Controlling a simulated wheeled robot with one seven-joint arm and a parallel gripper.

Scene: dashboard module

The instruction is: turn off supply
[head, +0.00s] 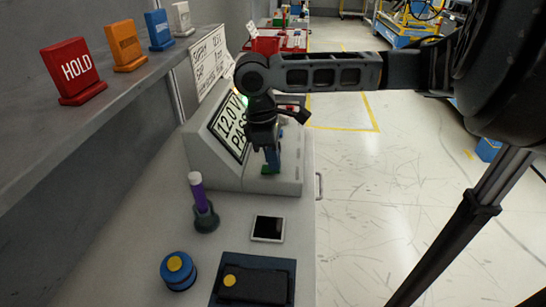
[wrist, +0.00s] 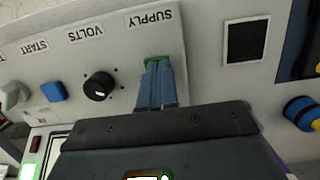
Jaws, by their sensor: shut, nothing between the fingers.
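The supply control is a small green part (head: 267,171) on the front panel of the grey sloped test console (head: 205,160). In the wrist view the green part (wrist: 152,62) sits beside the SUPPLY label (wrist: 149,18). My gripper (head: 273,165) points down at it. In the wrist view my gripper's blue fingers (wrist: 160,82) are shut together, with nothing between them. Their tips overlap the green part, partly hiding it; I cannot tell whether they touch it or which way it is set. The console display (head: 229,124) reads 12.0 V and PASS.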

